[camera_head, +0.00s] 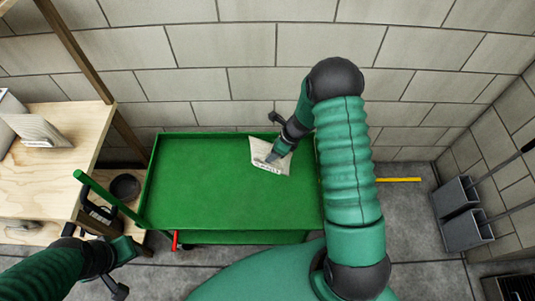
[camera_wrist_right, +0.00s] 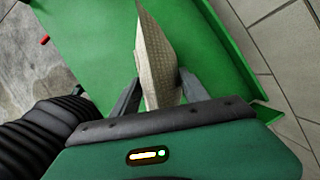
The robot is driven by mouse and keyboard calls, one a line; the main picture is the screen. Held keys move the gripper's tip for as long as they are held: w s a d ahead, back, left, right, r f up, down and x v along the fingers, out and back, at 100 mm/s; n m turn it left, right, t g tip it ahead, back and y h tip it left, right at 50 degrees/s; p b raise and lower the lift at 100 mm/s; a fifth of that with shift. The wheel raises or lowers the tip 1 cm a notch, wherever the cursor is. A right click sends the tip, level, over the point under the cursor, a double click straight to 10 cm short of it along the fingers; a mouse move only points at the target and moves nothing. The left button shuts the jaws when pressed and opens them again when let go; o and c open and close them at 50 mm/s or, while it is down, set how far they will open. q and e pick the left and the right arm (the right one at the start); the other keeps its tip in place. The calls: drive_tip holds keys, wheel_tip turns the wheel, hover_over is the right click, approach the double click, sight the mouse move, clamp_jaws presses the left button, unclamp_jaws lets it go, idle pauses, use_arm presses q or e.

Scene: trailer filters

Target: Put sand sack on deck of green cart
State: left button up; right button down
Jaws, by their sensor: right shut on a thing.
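The sand sack (camera_head: 268,154), a pale, flat bag with dark print, is over the right part of the green cart's deck (camera_head: 205,185). My right gripper (camera_head: 273,157) is shut on the sack and points down over the cart. In the right wrist view the sack (camera_wrist_right: 155,60) stands edge-on between the two fingers (camera_wrist_right: 157,90), with green deck around it. I cannot tell whether its lower edge touches the deck. My left gripper (camera_head: 125,250) is low at the left, beside the cart's front left corner. Its fingers are not clear.
A wooden workbench (camera_head: 62,185) stands left of the cart, with another pale sack-like thing (camera_head: 35,130) on top. The cart's green handle (camera_head: 108,198) sticks out left. A dark round bowl (camera_head: 126,187) is between them. Grey dustpans (camera_head: 462,215) lean at the right wall. The deck is otherwise bare.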

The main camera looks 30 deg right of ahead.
drive_tip(key=f, duration=0.3)
drive_tip(key=shift+w+d+f+b, duration=0.1)
drive_tip(key=shift+d+f+b, duration=0.1)
drive_tip(key=shift+b, duration=0.2)
drive_tip(key=c, duration=0.6)
unclamp_jaws()
drive_tip(key=shift+r, duration=0.1)
